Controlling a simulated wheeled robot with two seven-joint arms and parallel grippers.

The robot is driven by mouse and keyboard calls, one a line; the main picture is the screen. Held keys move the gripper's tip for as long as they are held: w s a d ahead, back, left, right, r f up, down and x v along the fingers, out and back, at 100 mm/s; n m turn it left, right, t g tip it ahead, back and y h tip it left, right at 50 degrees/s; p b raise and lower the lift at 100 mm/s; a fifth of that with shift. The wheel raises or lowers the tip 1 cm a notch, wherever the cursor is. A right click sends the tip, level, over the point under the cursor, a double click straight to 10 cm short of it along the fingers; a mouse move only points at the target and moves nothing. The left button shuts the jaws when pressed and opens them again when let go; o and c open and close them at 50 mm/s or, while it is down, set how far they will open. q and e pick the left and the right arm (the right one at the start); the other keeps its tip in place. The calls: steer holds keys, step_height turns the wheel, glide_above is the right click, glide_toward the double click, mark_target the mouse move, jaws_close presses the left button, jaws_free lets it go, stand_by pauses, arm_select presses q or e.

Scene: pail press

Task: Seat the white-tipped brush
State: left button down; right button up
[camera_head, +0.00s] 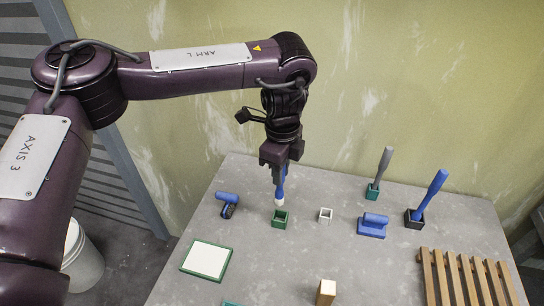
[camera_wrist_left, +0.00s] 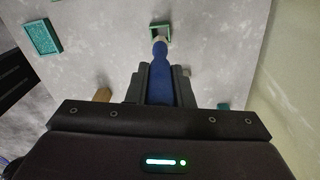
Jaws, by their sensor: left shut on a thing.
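My left gripper (camera_head: 280,165) is shut on the blue handle of the white-tipped brush (camera_head: 279,189), which hangs roughly upright, tip down. The handle also shows between the fingers in the left wrist view (camera_wrist_left: 160,82). The white tip is just above a small green square holder (camera_head: 280,224). In the left wrist view the tip overlaps the near side of this holder's opening (camera_wrist_left: 167,29); the exact gap cannot be told. My right gripper is not in view.
A small white square holder (camera_head: 325,215) stands close on the right. A blue-handled tool (camera_head: 228,199) lies left.

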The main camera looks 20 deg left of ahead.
mark_target(281, 193)
arm_select(q)
steer(key=shift+d+m, duration=0.2)
steer(key=shift+m, duration=0.3)
steer(key=shift+r+p, duration=0.1)
steer(key=shift+p, duration=0.3)
steer(key=shift+f+b, duration=1.25)
steer(key=shift+f, duration=1.1)
steer(key=shift+p, duration=0.35)
